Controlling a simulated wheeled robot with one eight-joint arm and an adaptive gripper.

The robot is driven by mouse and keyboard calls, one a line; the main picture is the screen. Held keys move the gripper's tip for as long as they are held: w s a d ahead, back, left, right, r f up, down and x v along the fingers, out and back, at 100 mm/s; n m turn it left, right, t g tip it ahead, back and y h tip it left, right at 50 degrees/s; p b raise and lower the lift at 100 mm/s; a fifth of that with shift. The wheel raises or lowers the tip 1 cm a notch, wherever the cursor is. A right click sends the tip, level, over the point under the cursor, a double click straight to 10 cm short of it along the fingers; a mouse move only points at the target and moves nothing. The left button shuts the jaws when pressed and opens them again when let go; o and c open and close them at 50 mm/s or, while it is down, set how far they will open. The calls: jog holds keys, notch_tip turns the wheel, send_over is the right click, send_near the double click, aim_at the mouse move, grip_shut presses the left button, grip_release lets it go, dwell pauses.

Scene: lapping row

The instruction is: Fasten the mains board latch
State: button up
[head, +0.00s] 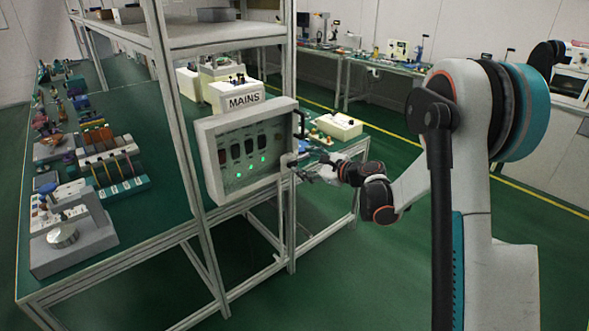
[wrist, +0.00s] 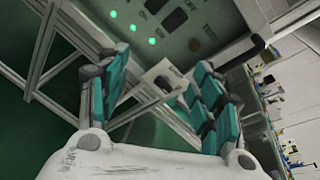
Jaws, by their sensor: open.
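The mains board (head: 205,165) is a pale grey box with a dark-switched face and lit green lamps, under a MAINS sign (head: 244,100). A small pale block with a dark part, seemingly the latch (wrist: 165,78), sits at the board's edge in the wrist view. My gripper (head: 305,170) is at the board's right edge in the head view. In the wrist view my gripper (wrist: 162,88) is open, its teal fingers on either side of the block with gaps. Whether the latch is fastened cannot be told.
A black handle (head: 300,124) stands out from the board's right side; it also crosses the wrist view (wrist: 245,52). A metal frame post (head: 290,215) rises close to my gripper. A green-topped bench (head: 150,215) with several fixtures stands left.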

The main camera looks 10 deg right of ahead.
aim_at(292, 164)
jog(key=w+d+f+m+t+b, duration=0.1)
jog(key=w+d+f+m+t, duration=0.1)
jog(key=d+f+m, duration=0.3)
jog(key=w+d+f+m+t, duration=0.1)
jog(key=w+f+m, duration=0.1)
jog(key=f, duration=0.5)
jog(key=b+x, duration=0.4)
jog(key=x, duration=0.9)
jog(key=shift+w+a+r, duration=0.15)
jog(key=shift+w+r, duration=0.2)
jog(key=shift+r, duration=0.05)
